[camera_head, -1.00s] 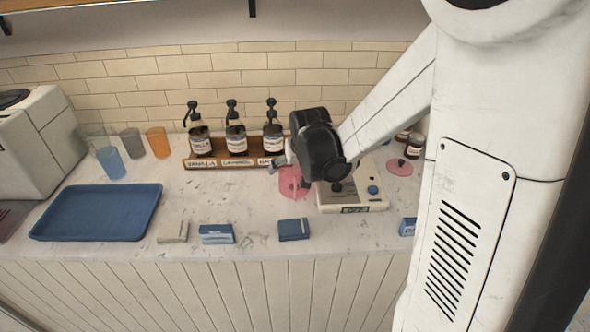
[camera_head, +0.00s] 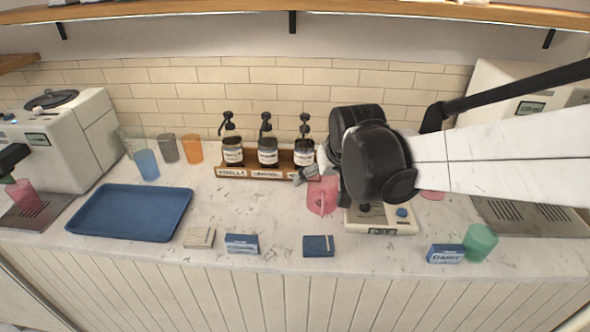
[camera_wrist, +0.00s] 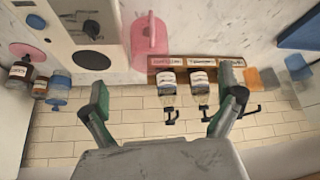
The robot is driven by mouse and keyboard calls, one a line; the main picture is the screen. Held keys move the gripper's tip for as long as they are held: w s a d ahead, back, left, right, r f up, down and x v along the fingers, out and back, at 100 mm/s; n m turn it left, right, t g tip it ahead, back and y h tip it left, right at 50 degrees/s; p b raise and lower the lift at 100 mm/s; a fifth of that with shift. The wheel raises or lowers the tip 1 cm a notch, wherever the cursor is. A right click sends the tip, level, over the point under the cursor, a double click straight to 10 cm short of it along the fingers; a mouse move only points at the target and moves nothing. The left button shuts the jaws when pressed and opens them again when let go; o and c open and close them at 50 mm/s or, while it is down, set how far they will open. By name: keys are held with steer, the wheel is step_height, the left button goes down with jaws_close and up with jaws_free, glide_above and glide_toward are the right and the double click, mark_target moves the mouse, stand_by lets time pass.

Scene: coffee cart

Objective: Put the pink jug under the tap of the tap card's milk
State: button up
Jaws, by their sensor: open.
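The pink jug (camera_head: 322,196) stands on the counter just right of the syrup rack, partly hidden by my gripper. In the wrist view the pink jug (camera_wrist: 150,36) lies beyond the fingertips, apart from them, with its handle showing. My gripper (camera_wrist: 165,98) is open, its two fingers wide apart with nothing between them. In the head view my gripper (camera_head: 308,173) is just above and left of the jug. A blue card (camera_head: 445,254) stands at the front right, its print too small to read surely. I cannot tell which card is the tap card, and no milk tap is identifiable.
A syrup rack (camera_head: 230,172) with pump bottles stands left of the jug. A white scale-like device (camera_head: 385,222) is close at its right. A blue tray (camera_head: 130,212), a green cup (camera_head: 480,243) and machines with drip trays (camera_head: 540,216) flank the counter. Several cards line the front edge.

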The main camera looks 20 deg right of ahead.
steer(key=s+a+r, duration=0.1)
steer(key=s+a, duration=0.1)
steer(key=s, duration=0.5)
steer(key=s+a+r+n, duration=0.1)
steer(key=s+a+r, duration=0.1)
steer(key=s, duration=0.6)
steer(key=shift+s+a+t+y, duration=0.3)
steer(key=shift+a+y, duration=0.1)
steer(key=shift+a, duration=0.45)
steer(key=shift+s+a, duration=0.1)
steer(key=shift+s, duration=0.2)
steer(key=c, duration=1.8)
steer(key=shift+o, duration=0.2)
